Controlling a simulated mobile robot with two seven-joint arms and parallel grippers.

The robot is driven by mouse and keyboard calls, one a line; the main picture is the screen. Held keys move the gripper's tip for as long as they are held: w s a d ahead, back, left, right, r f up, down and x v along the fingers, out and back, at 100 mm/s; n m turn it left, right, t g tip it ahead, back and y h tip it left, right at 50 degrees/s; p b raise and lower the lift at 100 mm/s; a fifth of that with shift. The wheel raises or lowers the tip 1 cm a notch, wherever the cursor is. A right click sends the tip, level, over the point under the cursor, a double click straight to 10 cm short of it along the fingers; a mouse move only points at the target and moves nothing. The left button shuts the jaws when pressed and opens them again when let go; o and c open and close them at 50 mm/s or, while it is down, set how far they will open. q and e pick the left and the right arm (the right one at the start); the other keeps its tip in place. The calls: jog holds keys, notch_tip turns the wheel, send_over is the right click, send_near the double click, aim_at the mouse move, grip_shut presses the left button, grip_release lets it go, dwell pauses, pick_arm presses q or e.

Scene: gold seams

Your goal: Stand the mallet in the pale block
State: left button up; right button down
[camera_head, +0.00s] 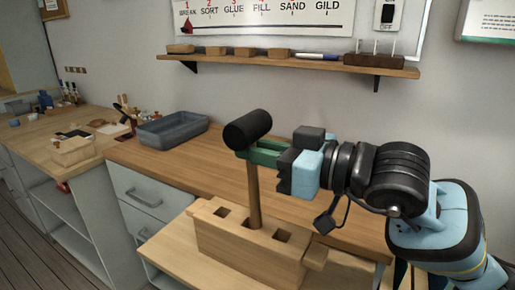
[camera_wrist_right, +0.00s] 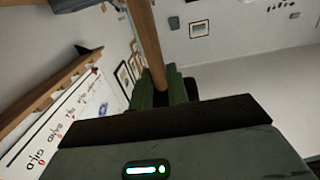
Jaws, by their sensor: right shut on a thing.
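The mallet has a black cylindrical head (camera_head: 247,130) and a wooden handle (camera_head: 254,196), and it is upright with the head on top. My right gripper (camera_head: 262,153) is shut on the handle just below the head. The right wrist view also shows the handle (camera_wrist_right: 146,40) between the green fingers (camera_wrist_right: 165,92). The pale block (camera_head: 238,245) has square holes in its top. The handle's lower end meets the block at the middle hole and appears to be inside it; how deep is hidden. My left gripper is not in view.
The block stands on a wooden surface (camera_head: 345,275) in front of the bench. A grey tray (camera_head: 172,130) sits on the bench behind, to the left. A wall shelf (camera_head: 300,62) holds small blocks and a dark rack. The bench between tray and gripper is clear.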

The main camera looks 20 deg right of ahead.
jog(key=shift+f+b, duration=0.3)
jog(key=shift+f, duration=0.05)
dwell(0.3)
jog(key=c, duration=1.3)
grip_release()
jog(key=shift+s+d, duration=0.1)
